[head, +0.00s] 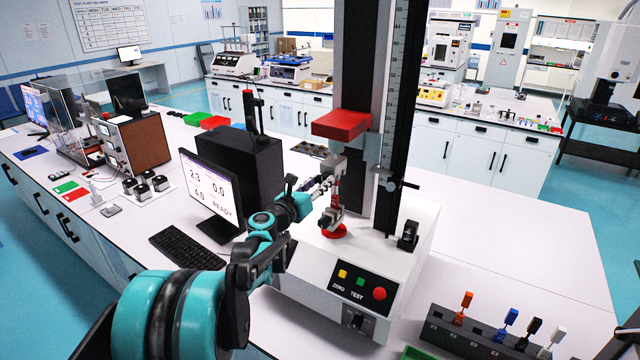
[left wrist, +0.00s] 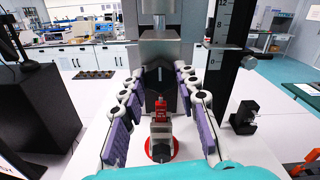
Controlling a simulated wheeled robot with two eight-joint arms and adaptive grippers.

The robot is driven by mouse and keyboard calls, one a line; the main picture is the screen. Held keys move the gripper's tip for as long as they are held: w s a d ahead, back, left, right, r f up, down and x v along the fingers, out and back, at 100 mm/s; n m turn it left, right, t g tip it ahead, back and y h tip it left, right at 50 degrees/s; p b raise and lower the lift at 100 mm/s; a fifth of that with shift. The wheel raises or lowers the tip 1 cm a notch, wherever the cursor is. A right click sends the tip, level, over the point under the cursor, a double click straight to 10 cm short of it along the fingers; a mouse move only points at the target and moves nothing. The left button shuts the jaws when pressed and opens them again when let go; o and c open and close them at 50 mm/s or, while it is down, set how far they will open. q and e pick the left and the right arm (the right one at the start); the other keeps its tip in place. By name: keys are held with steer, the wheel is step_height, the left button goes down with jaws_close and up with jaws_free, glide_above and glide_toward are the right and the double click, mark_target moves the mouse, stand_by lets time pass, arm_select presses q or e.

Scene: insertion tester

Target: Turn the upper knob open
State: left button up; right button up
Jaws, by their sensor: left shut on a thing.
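The tester's upper clamp (head: 338,163) hangs under the red crosshead block (head: 341,124). In the left wrist view its dark block (left wrist: 160,88) lies between my fingertips; the upper knob itself is not clearly distinguishable there. My left gripper (head: 322,186) reaches in from the left at the upper clamp's height. Below, a red piece (left wrist: 160,108) stands upright in the lower clamp (left wrist: 161,130), over a red disc (left wrist: 150,154). My right gripper is out of view.
The tester's dark column (head: 362,60) and scale rail (head: 404,110) rise behind the clamps. A monitor (head: 212,192) and keyboard (head: 187,247) stand to the left. A rack (head: 470,340) with several coloured plugs sits at front right.

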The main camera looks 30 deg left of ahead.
arm_select(q)
steer(key=shift+f, duration=0.1)
stand_by(0.3)
steer(key=o, duration=1.2)
steer(key=shift+c, duration=0.2)
steer(key=s, duration=1.2)
steer(key=shift+a, duration=0.2)
